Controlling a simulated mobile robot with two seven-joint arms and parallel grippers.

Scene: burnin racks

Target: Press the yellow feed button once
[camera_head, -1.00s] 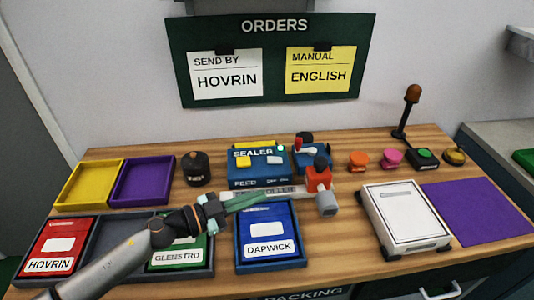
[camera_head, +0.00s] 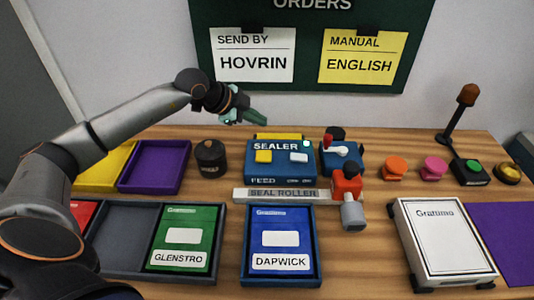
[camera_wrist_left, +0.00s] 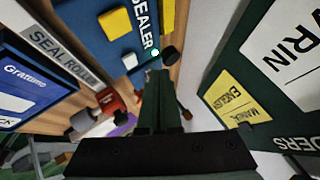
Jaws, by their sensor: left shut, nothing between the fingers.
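The blue sealer (camera_head: 278,174) stands at the back middle of the bench. Its square yellow feed button (camera_head: 263,156) is on the left of the top face, above the word FEED, with a white button (camera_head: 299,157) to its right. My left gripper (camera_head: 262,119) is shut and empty, raised above and behind the sealer's back left, apart from the button. In the left wrist view the yellow button (camera_wrist_left: 115,22) shows uncovered, to the left of the shut fingers. My right gripper is not in view.
A black canister (camera_head: 211,158) stands left of the sealer. The seal roller (camera_head: 280,195) lies in front. Orange (camera_head: 397,167) and pink (camera_head: 433,167) knobs sit farther right.

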